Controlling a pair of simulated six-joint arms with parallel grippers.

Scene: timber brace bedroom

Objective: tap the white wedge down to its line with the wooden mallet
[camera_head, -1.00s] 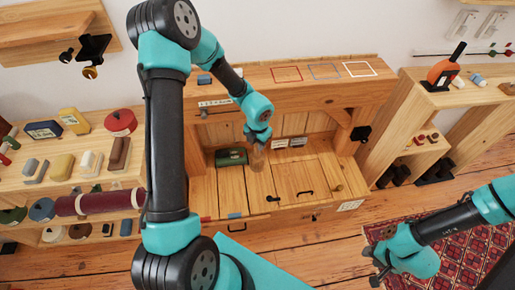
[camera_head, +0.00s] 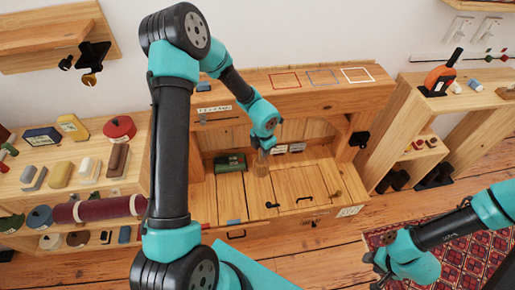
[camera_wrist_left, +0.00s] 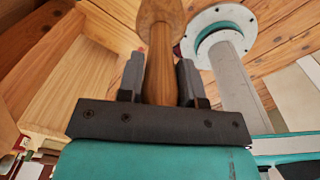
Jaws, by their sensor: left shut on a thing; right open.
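My left gripper (camera_head: 265,150) is low over the wooden bench, in front of its back recess. In the left wrist view, the left gripper (camera_wrist_left: 160,85) is shut on the wooden handle of the mallet (camera_wrist_left: 160,50), and the thicker round part points away from the jaws. In the head view the mallet (camera_head: 261,165) is small and partly hidden by the gripper. My right gripper (camera_head: 380,270) is open and empty at the lower right, over the patterned rug. I cannot make out for sure the white wedge or its line.
The bench top (camera_head: 240,82) carries red, blue and white square outlines. A dark green box (camera_head: 230,162) lies left of the mallet on the bench's lower deck (camera_head: 230,195). A left shelf (camera_head: 85,190) holds several coloured blocks. An orange tool (camera_head: 440,75) stands on the right shelf.

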